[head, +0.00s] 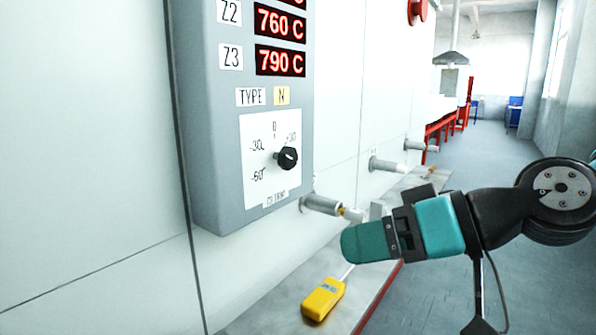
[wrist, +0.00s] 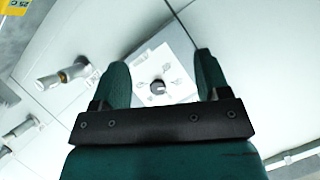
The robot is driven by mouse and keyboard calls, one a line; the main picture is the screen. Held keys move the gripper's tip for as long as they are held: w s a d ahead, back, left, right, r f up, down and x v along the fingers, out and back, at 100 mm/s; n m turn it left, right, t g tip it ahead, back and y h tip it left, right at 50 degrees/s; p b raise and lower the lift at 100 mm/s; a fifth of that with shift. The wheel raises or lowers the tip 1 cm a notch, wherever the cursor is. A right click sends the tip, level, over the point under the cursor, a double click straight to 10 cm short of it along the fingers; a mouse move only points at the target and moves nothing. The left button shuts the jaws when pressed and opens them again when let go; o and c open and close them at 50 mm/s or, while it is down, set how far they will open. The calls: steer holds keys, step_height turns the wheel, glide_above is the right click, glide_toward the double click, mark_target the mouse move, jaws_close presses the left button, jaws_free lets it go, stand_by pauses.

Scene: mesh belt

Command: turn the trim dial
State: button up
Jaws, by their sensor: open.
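The trim dial (head: 286,158) is a black knob with a pale pointer mark on a white scale plate (head: 258,188) marked -60, -30, 0 and +30. The plate is on the front of a grey control box (head: 205,130). In the wrist view the dial (wrist: 158,87) shows between the two teal fingers, farther off than the fingertips. My gripper (head: 362,226) is open and empty, to the right of and below the dial in the head view, apart from it. In the wrist view my gripper (wrist: 160,72) has its fingers spread wide.
A yellow handheld meter (head: 323,299) lies on the ledge below. Grey pipe stubs (head: 322,205) stick out from the pale wall beside the box, near my gripper. Red displays (head: 280,62) sit above the dial. Open floor (head: 490,160) lies at the right.

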mark_target(292, 160)
steer(key=w+d+r+m+t+y, duration=0.3)
steer(key=w+r+t, duration=0.3)
steer(key=w, duration=0.1)
steer(key=p+x, duration=0.2)
steer(key=x, duration=0.3)
steer(key=p+x, duration=0.2)
steer(key=x, duration=0.3)
steer(key=p+x, duration=0.1)
steer(key=x, duration=0.4)
steer(key=shift+w+a+f+p, duration=0.1)
steer(key=shift+a+f+p, duration=0.05)
steer(key=shift+f+p, duration=0.2)
steer(key=shift+w+a, duration=0.35)
steer(key=shift+a, duration=0.1)
steer(key=shift+f, duration=0.1)
steer(key=shift+n, duration=0.3)
steer(key=c, duration=0.9)
